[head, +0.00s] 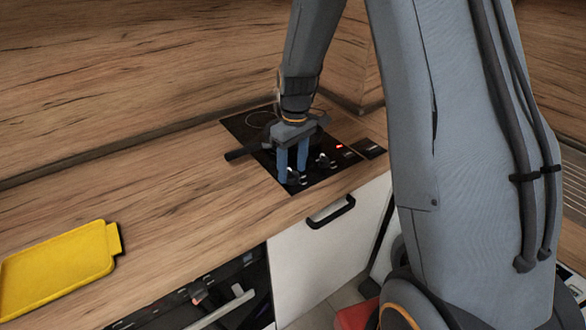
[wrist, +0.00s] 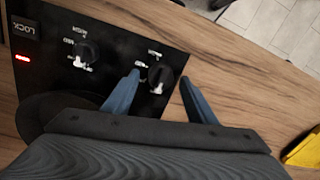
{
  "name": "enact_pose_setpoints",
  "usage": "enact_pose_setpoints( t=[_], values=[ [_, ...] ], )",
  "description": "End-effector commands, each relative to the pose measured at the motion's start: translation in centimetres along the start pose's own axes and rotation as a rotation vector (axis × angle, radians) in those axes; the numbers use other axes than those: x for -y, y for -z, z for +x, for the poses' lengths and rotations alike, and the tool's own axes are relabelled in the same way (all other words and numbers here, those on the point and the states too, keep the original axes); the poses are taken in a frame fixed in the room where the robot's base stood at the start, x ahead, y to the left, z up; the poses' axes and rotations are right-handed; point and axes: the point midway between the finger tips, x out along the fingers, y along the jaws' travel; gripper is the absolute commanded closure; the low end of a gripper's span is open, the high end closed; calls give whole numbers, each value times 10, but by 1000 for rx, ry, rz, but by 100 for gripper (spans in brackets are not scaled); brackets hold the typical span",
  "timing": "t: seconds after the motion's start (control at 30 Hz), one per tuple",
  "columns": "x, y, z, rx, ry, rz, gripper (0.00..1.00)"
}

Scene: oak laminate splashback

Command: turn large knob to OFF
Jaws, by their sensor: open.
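A black hob panel (head: 303,186) is set in the wooden counter and carries two dark knobs with white markings. One knob (wrist: 160,78) lies between my fingertips in the wrist view; in the head view it is the left, nearer knob (head: 293,177). The other knob (wrist: 88,53) is to its left in the wrist view and right of my fingers in the head view (head: 323,161). They look similar in size, so I cannot tell which is the large one. My gripper (wrist: 160,76) is open, fingers on either side of the first knob; contact is unclear. It points down in the head view (head: 293,179).
A red light (wrist: 22,58) glows beside a LOCK label (wrist: 22,28). A dark pan (wrist: 62,108) is close under my gripper, its handle (head: 240,154) reaching left. A yellow tray (head: 60,268) lies on the left. The counter between is clear. A black cupboard handle (head: 331,212) is below.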

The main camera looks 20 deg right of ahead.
Motion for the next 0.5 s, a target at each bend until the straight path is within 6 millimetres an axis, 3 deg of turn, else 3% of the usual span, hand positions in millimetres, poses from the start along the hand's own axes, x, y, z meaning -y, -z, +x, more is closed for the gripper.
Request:
enact_pose_setpoints(
  t=[0.33, 0.5],
  values=[
    [-2, 2, -51, -6, -4, 0, 48],
    [-2, 2, -67, -4, -3, 0, 48]
  ],
)
